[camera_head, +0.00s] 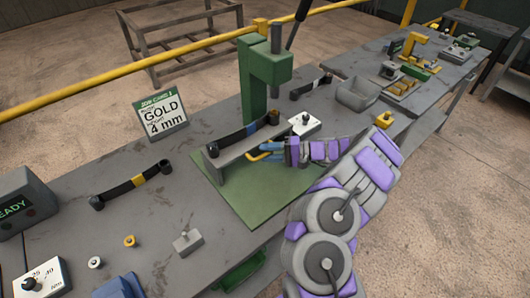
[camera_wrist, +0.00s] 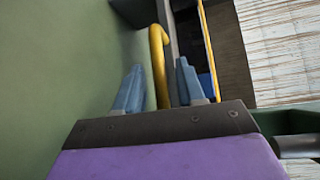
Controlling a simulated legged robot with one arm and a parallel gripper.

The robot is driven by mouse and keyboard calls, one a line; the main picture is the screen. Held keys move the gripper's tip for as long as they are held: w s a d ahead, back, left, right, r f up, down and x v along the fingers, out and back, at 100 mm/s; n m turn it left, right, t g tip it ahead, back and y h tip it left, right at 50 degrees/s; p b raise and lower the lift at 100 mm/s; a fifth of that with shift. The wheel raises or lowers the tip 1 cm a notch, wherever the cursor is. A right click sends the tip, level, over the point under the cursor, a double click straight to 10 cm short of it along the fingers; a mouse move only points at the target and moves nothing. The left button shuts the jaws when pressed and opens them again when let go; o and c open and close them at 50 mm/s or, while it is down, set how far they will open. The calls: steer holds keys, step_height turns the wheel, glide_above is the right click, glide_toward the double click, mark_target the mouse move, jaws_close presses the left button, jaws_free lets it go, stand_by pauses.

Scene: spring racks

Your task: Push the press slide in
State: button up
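The green press (camera_head: 266,75) stands on a green base plate (camera_head: 265,190) in the middle of the bench. Its grey slide (camera_head: 222,160) lies across the front of the column, with a dark leaf spring (camera_head: 233,138) along it. A yellow handle (camera_head: 259,155) sticks out from the slide; it also shows as a hooked bar in the wrist view (camera_wrist: 158,65). My gripper (camera_wrist: 159,68) has its blue fingers on either side of this handle, with a gap on both sides, so it is open. In the head view my gripper (camera_head: 271,150) is at the slide's near side.
A sign (camera_head: 161,115) reads GOLD 4 mm. Another dark spring with a yellow band (camera_head: 130,187) lies left on the bench. A white box with a knob (camera_head: 304,124) stands right of the press, and a grey bin (camera_head: 357,94) stands behind it. A yellow rail (camera_head: 150,72) runs behind the bench.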

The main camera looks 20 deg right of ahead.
steer(key=p+v, duration=0.2)
steer(key=v, duration=1.4)
steer(key=shift+w+f, duration=0.15)
steer(key=shift+w, duration=0.05)
steer(key=shift+d, duration=0.1)
